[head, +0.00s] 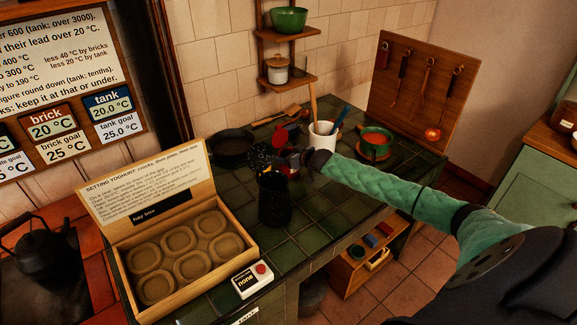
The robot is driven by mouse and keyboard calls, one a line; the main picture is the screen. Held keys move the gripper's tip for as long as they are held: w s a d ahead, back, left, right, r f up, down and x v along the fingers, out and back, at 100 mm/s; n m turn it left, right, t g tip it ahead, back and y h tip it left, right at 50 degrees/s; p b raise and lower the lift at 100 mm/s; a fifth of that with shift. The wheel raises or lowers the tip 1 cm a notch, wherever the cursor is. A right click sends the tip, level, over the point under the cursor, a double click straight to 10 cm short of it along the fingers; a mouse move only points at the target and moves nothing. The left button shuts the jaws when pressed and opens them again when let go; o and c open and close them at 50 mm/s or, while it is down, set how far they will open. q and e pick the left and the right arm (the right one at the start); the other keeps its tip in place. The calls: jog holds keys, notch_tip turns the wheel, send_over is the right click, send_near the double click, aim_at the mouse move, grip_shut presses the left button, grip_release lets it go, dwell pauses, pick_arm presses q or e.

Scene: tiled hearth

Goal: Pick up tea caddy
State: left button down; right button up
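My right arm comes in from the right in a green quilted sleeve, and its dark gripper (286,158) is over the green tiled counter. A dark, speckled thing (261,158) with light and orange flecks is at the gripper's tip. A black cylinder (272,203) stands just below and in front of it. A red thing (280,136) shows partly behind the gripper. I cannot tell for certain which of these is the tea caddy. The finger gap is hidden, so I cannot tell whether the gripper is shut. My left gripper is out of view.
A yoghurt box (183,294) with an open lid and a small switch box (252,280) stand at the front left. A dark pan (232,147), a white utensil pot (322,137) and a green pot (376,139) stand behind. A black kettle (40,254) is far left.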

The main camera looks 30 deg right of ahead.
jog(key=c, duration=0.5)
jog(key=shift+r, duration=0.1)
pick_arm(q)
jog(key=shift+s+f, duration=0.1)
